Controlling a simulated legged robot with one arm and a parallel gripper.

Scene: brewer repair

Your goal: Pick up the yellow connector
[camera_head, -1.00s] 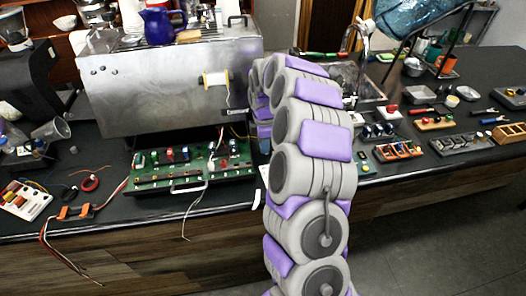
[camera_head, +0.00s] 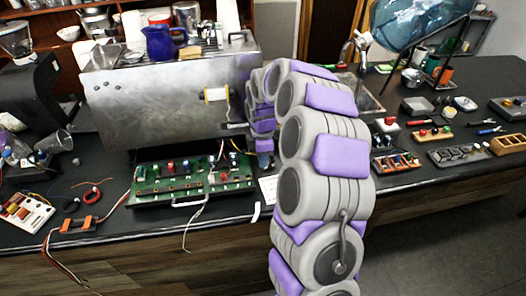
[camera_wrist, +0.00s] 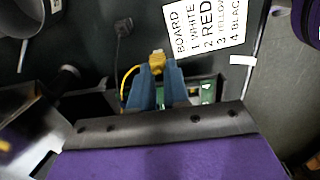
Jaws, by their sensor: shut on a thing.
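In the wrist view, a small yellow connector (camera_wrist: 157,61) sits between the tips of my gripper (camera_wrist: 160,72). The two blue-grey fingers are shut on it. A yellow wire (camera_wrist: 127,80) runs from it down the left side toward the green board. In the head view my arm hides the connector and most of the gripper. The green circuit board (camera_head: 190,180) lies on the dark counter in front of the metal brewer (camera_head: 170,95), and a small part of the board shows beyond the gripper in the wrist view (camera_wrist: 208,88).
A white label card (camera_wrist: 207,27) with wire colours lies near the fingers. A black connector on a cable (camera_wrist: 123,27) lies to their left. In the head view, an orange-clipped wire bundle (camera_head: 78,223) hangs over the counter's front edge. Several small boards and tools stand at right.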

